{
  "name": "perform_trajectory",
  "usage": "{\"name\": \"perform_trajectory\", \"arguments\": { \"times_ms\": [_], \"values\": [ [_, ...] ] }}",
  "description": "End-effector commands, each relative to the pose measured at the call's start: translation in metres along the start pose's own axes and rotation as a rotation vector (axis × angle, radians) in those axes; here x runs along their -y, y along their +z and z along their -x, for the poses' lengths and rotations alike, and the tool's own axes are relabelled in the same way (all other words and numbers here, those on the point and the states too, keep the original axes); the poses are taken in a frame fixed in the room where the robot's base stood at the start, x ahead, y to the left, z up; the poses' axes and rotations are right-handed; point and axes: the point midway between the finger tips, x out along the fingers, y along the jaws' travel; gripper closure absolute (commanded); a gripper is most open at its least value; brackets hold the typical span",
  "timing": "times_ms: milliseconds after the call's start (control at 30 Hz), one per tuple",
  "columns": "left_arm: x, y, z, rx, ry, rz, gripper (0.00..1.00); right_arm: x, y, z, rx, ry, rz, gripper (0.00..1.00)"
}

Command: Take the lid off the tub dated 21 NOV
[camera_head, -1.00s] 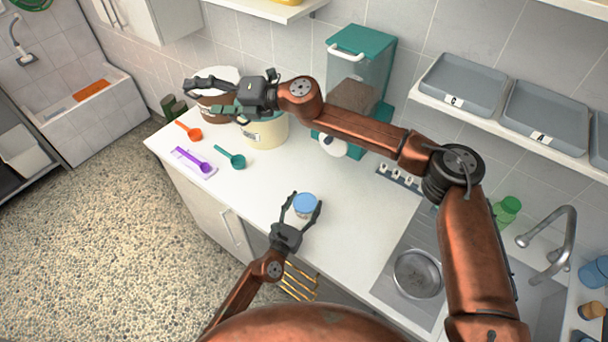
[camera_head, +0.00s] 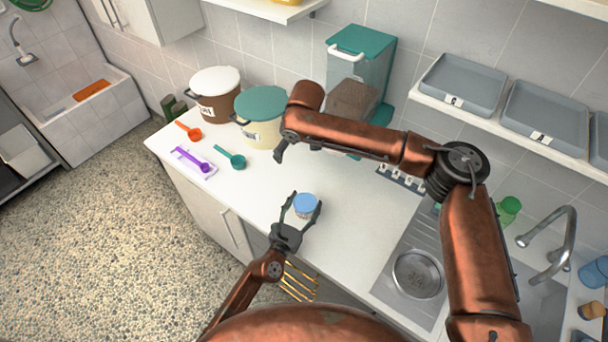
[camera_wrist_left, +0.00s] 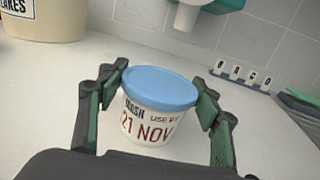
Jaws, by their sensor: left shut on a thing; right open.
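The small white tub (camera_wrist_left: 150,127) reads "21 NOV" and "USE BY" in the left wrist view, with its blue lid (camera_wrist_left: 160,88) on top. In the head view the tub (camera_head: 303,214) stands upright on the counter near the front edge, its lid (camera_head: 305,201) on. My left gripper (camera_head: 303,210) is shut on the tub, one finger on each side, below the lid. My right gripper (camera_head: 280,153) is left of and beyond the tub, above the counter, apart from it. Only a dark part of it shows; the arm hides the rest. It is open.
Brown (camera_head: 217,102) and cream (camera_head: 262,128) tubs stand at the back left. Orange, purple and teal scoops lie before them. A clear teal-lidded dispenser (camera_head: 356,75) stands at the wall. A steel bowl (camera_head: 417,273) and sink are at right. Counter right of the tub is clear.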

Motion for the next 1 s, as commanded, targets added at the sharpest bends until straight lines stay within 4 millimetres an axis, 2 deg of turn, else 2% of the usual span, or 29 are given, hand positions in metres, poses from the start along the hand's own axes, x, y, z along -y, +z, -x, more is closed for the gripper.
{"name": "perform_trajectory", "arguments": {
  "times_ms": [33,100,200,300,433,567,1000],
  "values": [
    [0.000,-0.002,0.000,-0.003,0.000,0.000,0.84,0.009,0.019,-0.001,0.069,-0.028,-0.023,0.18],
    [0.000,-0.002,0.000,-0.003,0.000,0.000,0.84,0.021,0.044,-0.001,0.163,-0.063,-0.049,0.18],
    [0.000,-0.002,0.000,-0.003,0.000,0.000,0.84,0.035,0.070,0.002,0.262,-0.097,-0.070,0.18],
    [0.000,-0.002,0.000,-0.003,0.000,0.000,0.84,0.043,0.085,0.005,0.322,-0.117,-0.081,0.18],
    [0.000,-0.002,0.000,-0.003,0.000,0.000,0.84,0.047,0.095,0.001,0.353,-0.126,-0.084,0.18],
    [0.000,-0.002,0.000,-0.003,0.000,0.000,0.84,0.049,0.100,-0.013,0.354,-0.127,-0.085,0.18],
    [0.000,-0.002,0.000,-0.003,0.000,0.000,0.84,0.059,0.125,-0.085,0.350,-0.125,-0.085,0.18]
  ]
}}
